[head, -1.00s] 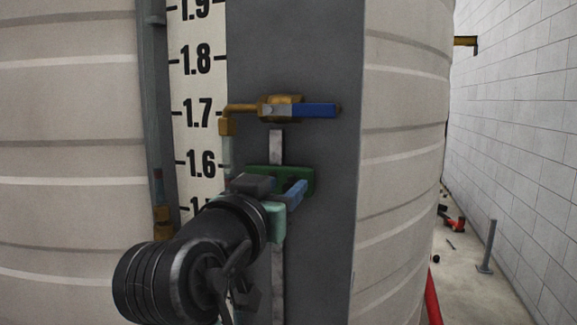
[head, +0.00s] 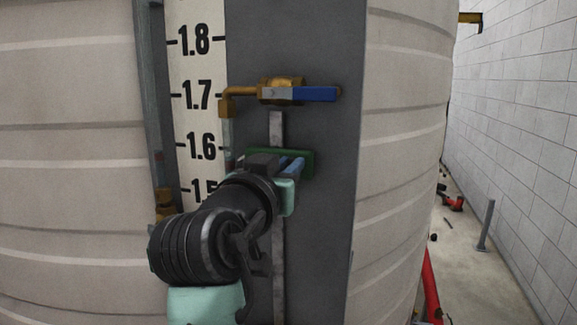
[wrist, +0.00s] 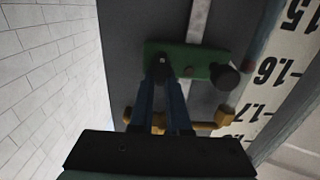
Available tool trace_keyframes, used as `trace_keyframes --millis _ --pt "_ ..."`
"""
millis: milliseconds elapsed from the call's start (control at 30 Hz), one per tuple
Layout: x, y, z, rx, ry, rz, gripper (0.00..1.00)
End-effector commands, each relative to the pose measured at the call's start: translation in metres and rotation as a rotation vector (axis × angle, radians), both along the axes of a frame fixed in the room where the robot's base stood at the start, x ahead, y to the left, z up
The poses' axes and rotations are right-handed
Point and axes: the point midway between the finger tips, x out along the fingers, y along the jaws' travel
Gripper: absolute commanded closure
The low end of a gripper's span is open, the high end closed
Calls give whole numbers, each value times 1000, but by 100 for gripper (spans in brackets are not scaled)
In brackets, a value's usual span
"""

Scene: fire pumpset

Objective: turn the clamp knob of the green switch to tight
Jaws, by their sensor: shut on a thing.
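The green switch (head: 308,158) is a flat green bar mounted on a pale vertical strip against the dark grey panel. In the wrist view the bar (wrist: 196,62) runs crosswise. A round black knob (wrist: 225,77) sticks out near its right end, apart from my fingers. My gripper (head: 294,165) is at the switch, its blue fingers reaching the bar. In the wrist view my gripper (wrist: 159,72) is shut on a small dark knob (wrist: 159,63) at the bar's left end, which I take to be the clamp knob. The fingers partly hide it, so its turn cannot be read.
A brass valve (head: 281,91) with a blue lever (head: 315,94) sits just above the switch. A white level scale (head: 197,95) and a grey post stand to the left. The ribbed tank (head: 405,150) curves away on both sides.

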Motion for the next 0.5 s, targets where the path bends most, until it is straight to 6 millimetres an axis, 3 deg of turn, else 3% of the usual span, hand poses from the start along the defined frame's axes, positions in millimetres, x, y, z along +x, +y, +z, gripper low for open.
trace_keyframes --millis 500 --pt "-1 -1 -2 116 -40 1 100"
